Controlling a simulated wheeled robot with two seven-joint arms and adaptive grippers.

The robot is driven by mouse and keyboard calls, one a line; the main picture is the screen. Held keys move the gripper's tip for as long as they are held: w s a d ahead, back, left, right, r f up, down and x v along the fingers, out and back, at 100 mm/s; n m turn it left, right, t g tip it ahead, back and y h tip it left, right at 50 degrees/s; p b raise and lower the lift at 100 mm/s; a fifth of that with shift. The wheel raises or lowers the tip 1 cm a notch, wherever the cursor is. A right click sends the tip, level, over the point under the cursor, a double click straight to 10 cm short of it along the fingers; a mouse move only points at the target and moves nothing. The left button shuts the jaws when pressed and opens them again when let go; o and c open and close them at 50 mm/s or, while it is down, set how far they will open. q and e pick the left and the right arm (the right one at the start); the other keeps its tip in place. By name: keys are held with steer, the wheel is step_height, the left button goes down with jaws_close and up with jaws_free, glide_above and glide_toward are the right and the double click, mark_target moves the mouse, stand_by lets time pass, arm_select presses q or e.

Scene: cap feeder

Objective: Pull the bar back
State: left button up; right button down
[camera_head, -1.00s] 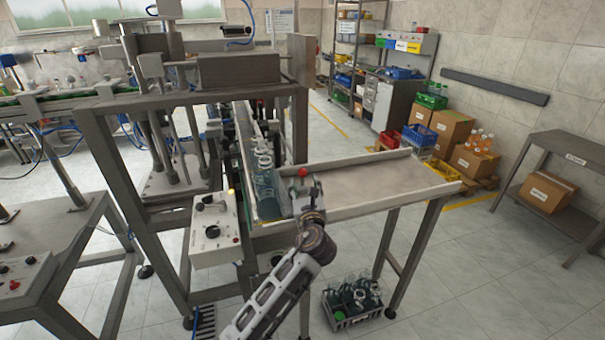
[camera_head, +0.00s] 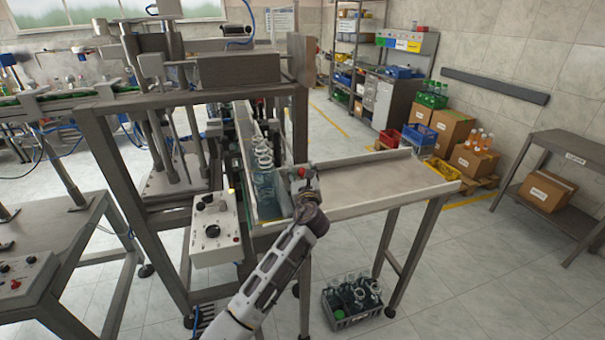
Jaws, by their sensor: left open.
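The bar (camera_head: 286,188) is a pale metal piece beside the row of clear bottles (camera_head: 263,165), at the left end of the side table. A small red knob (camera_head: 301,172) shows at its near end. Most of the bar is hidden or too small to make out. My left gripper (camera_head: 307,180) is open at the red knob, its arm reaching up from the bottom of the view. I cannot tell whether the fingers touch the knob. My right gripper is not in view.
The metal side table (camera_head: 375,178) is bare to the right of the gripper, with raised rims. A control box (camera_head: 214,230) hangs left of the lane. A crate of bottles (camera_head: 352,302) stands on the floor below. The machine frame (camera_head: 110,165) stands at left.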

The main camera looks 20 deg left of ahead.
arm_select(q)
steer(key=shift+c, duration=0.5)
jaws_close()
